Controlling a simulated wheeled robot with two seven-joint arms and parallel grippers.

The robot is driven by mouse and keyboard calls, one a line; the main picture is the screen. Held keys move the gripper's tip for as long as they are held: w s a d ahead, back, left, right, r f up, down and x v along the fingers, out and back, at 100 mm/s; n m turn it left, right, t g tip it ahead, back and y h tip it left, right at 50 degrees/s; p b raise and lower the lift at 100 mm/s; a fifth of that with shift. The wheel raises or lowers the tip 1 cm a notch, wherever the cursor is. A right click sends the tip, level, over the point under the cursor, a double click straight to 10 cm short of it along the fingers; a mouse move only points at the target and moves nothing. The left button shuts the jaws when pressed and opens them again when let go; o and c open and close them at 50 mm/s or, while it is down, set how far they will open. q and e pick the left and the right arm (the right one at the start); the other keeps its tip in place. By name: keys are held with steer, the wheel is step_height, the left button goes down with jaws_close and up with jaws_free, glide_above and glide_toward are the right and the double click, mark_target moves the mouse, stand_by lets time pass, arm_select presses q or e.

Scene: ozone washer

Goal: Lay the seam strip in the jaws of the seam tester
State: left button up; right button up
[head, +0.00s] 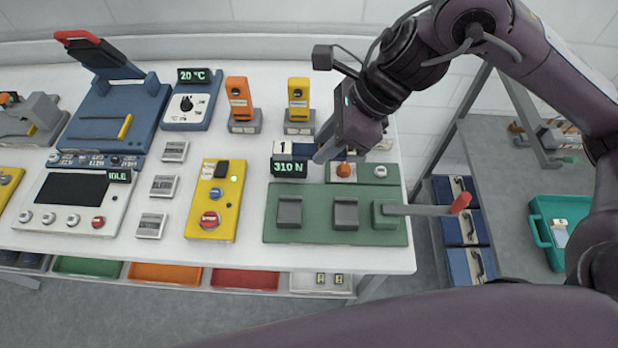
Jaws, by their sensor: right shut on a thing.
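The seam tester (255,228) is a green base at the right end of the bench, with two grey jaw blocks, the left jaw (289,212) and the right jaw (345,214). Its display (290,168) reads 310 N. A lever with a red handle (460,203) sticks out to the right. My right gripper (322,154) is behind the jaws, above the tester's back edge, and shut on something. A small dark blue piece shows at its fingers, probably the seam strip, mostly hidden. Nothing is seen lying across the jaws. My left gripper is not in view.
A yellow control box (215,201) with a red button stands left of the tester. Orange (240,104) and yellow (299,105) upright devices stand behind. Bins hang under the bench front. A teal case (543,238) lies on the grey surface at right.

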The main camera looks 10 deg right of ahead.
steer(key=shift+f, duration=0.2)
steer(key=f, duration=0.4)
steer(key=s+f+b, duration=0.1)
steer(key=f, duration=0.9)
steer(key=shift+s+f, duration=0.2)
steer(key=shift+s, duration=0.05)
steer(key=shift+w+f, duration=0.15)
steer(key=shift+f, duration=2.15)
arm_select(q)
steer(key=shift+s+f, duration=0.15)
steer(key=shift+f, duration=0.25)
steer(key=shift+f, duration=0.1)
arm_select(e)
steer(key=shift+f, duration=0.1)
